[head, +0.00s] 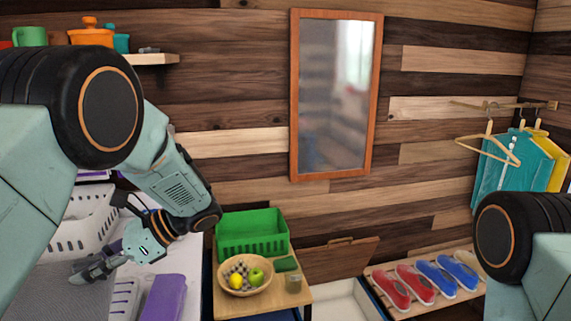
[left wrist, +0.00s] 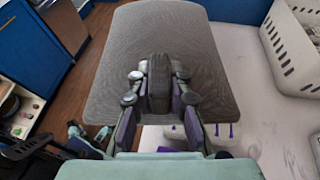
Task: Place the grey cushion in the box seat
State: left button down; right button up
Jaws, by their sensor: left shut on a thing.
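The grey cushion (head: 65,292) is at the lower left of the head view, partly cut off by the frame. My left gripper (head: 92,268) is shut on its edge.
A small wooden table (head: 230,303) holds a green crate (head: 252,232) and a fruit bowl (head: 245,277), between the cushion and the box. A shoe rack (head: 420,305) stands right of the box. A white basket (head: 90,225) and folded purple cloth (head: 163,298) are near the left gripper.

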pick_arm(q)
jog(key=s+d+f+n+g+h+b, duration=0.2)
jog(key=s+d+f+n+g+h, duration=0.1)
jog(key=d+f+n+h, duration=0.5)
jog(key=s+d+f+n+g+h+b, duration=0.2)
jog(key=s+d+f+n+h, duration=0.3)
jog(key=d+n+h, duration=0.6)
jog(key=w+f+n+t+h+b, duration=0.4)
jog(key=f+n+t+b, duration=0.6)
jog(key=n+t, duration=0.8)
jog(key=shift+n+t+b, duration=0.4)
jog(key=shift+t, duration=0.3)
jog(key=shift+a, duration=0.15)
jog(key=shift+r, duration=0.1)
